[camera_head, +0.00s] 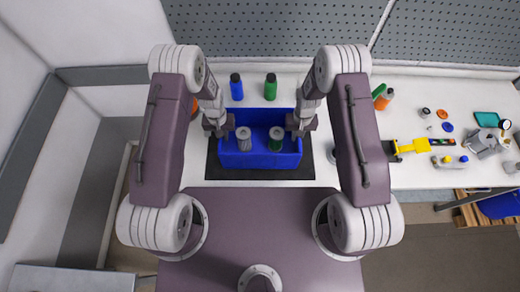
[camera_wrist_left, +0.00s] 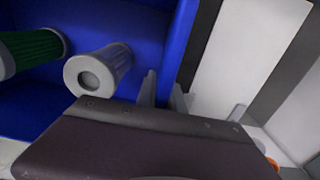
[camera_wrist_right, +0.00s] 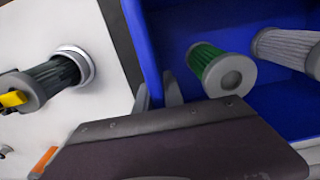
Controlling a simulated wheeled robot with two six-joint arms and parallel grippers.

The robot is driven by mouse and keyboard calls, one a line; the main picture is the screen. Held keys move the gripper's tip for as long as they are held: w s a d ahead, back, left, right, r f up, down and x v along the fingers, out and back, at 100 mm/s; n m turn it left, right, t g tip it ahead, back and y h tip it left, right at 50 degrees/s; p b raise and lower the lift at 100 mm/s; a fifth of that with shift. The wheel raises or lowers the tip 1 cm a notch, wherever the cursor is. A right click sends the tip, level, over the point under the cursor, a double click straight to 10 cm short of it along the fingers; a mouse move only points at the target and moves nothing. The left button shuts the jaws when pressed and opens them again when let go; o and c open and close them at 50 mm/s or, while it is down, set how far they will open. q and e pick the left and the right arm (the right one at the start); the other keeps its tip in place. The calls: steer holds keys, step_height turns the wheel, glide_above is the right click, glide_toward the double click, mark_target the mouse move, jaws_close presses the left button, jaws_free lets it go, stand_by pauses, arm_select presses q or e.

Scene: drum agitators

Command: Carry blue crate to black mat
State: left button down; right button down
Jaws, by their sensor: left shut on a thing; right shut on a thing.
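The blue crate (camera_head: 260,160) is at the middle of the head view, over the black mat (camera_head: 213,172), whose dark edges show around it. I cannot tell whether the crate touches the mat. A grey filter (camera_head: 243,138) and a green filter (camera_head: 276,139) stand in the crate. My left gripper (camera_head: 221,128) is shut on the crate's left wall; that wall shows between the fingers in the left wrist view (camera_wrist_left: 183,40). My right gripper (camera_head: 299,126) is shut on the crate's right wall, also seen in the right wrist view (camera_wrist_right: 143,50).
A blue bottle (camera_head: 236,88) and a green bottle (camera_head: 270,88) stand behind the crate. A grey pegboard (camera_head: 280,30) rises behind.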

arm_select(q)
steer(key=c, duration=1.5)
jaws_free()
steer(key=shift+f, duration=0.2)
arm_select(e)
steer(key=c, duration=1.5)
jaws_free()
steer(key=shift+f, duration=0.2)
arm_select(q)
steer(key=shift+o, duration=0.2)
arm_select(e)
steer(key=shift+o, duration=0.2)
arm_select(q)
step_height(320, 180, up, 12)
arm_select(e)
step_height(320, 180, up, 12)
